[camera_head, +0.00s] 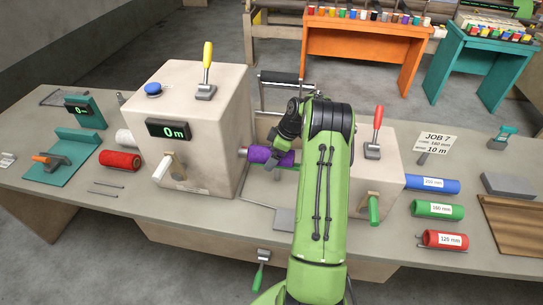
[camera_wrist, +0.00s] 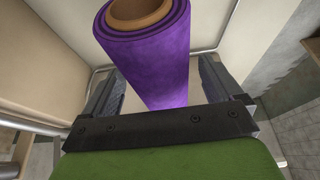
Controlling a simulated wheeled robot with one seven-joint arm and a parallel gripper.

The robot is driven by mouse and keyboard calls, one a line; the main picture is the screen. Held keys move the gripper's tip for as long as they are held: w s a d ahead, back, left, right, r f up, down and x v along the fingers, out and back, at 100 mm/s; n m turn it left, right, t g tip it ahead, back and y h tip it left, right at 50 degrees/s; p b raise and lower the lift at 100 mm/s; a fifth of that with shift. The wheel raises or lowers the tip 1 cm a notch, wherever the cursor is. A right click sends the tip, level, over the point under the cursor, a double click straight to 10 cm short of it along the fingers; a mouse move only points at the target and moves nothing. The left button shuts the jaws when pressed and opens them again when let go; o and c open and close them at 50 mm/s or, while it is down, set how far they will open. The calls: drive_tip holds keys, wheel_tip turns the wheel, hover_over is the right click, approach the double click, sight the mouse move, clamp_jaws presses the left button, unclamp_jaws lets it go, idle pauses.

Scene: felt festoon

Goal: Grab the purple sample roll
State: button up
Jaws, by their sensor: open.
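The purple sample roll (camera_head: 262,156) is held between the two beige machine housings in the head view, partly hidden by my green arm. In the wrist view the purple roll (camera_wrist: 152,60) shows its brown cardboard core at the near end and runs away between my fingers. My gripper (camera_wrist: 158,85) is open, with one dark finger on each side of the roll. A gap seems to show at the sides; whether either finger touches the roll I cannot tell. In the head view my gripper (camera_head: 278,158) is at the roll, its fingers mostly hidden.
The left housing (camera_head: 200,130) has a yellow lever and a 0 m display; the right housing (camera_head: 375,165) has a red lever. A red roll (camera_head: 120,160) lies left. Blue, green and red labelled cores (camera_head: 438,210) lie right. An orange table (camera_head: 365,45) stands behind.

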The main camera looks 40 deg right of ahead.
drive_tip(key=shift+w+a+f, duration=0.1)
drive_tip(key=shift+w+f, duration=0.1)
drive_tip(key=shift+f, duration=0.15)
drive_tip(key=shift+s+r, duration=0.1)
drive_tip(key=shift+s, duration=0.05)
drive_tip(key=shift+c, duration=1.2)
drive_tip(key=c, duration=1)
drive_tip(key=s+a+r, duration=0.2)
drive_tip(key=s+a, duration=0.1)
drive_tip(key=s+a+r+b, duration=0.1)
drive_tip(key=s+a+r, duration=0.2)
drive_tip(key=s, duration=0.1)
drive_tip(key=s+a+r, duration=0.2)
drive_tip(key=s+r, duration=0.1)
drive_tip(key=shift+s+a+b, duration=0.4)
